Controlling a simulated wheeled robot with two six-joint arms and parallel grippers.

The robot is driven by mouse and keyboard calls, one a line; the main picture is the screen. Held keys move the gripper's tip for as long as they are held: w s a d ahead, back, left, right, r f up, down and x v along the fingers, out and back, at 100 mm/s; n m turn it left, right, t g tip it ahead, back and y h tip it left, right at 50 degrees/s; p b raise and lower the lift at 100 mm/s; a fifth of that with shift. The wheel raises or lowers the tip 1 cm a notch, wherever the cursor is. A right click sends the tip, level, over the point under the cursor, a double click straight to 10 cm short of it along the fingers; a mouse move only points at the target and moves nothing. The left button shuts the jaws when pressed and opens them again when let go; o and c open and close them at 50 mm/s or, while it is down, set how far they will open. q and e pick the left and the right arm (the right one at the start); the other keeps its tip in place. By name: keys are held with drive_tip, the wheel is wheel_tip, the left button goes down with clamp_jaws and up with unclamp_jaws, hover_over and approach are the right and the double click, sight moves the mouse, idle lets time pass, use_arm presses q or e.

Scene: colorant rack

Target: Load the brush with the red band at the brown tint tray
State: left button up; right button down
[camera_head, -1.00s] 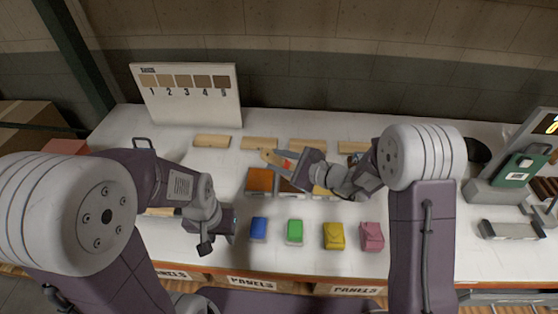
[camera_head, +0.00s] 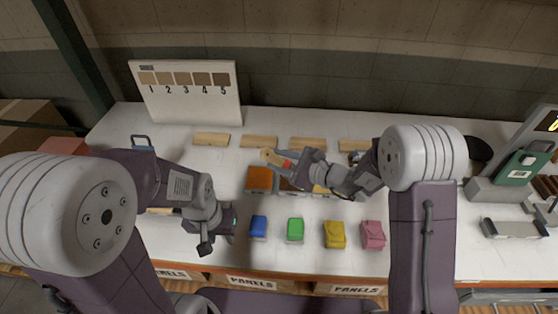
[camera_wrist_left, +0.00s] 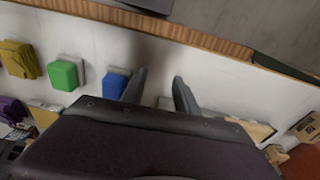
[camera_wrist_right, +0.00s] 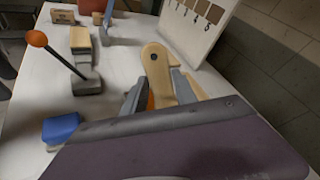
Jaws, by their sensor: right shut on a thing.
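My right gripper (camera_head: 291,164) is shut on a brush with a pale wooden handle (camera_head: 268,155) and a red band (camera_head: 287,163). The handle end, with a hole in it, points away between the fingers in the right wrist view (camera_wrist_right: 158,68). The bristle end is hidden. The gripper and brush are over the row of tint trays. An orange-brown tray (camera_head: 260,178) shows at the left of the row. A darker brown tray (camera_head: 287,187) is partly covered by my right gripper. My left gripper (camera_wrist_left: 158,88) is open and empty, left of the blue block.
Blue (camera_head: 258,228), green (camera_head: 295,229), yellow (camera_head: 334,234) and pink (camera_head: 373,234) blocks line the front. Several wooden pieces (camera_head: 258,142) lie along the back. A numbered sample board (camera_head: 190,95) stands back left. A grey device (camera_head: 500,185) stands at the right.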

use_arm(q)
drive_tip(key=shift+f+b, duration=0.4)
drive_tip(key=shift+b, duration=0.05)
use_arm(e)
drive_tip(key=shift+f, duration=0.15)
idle(1.2)
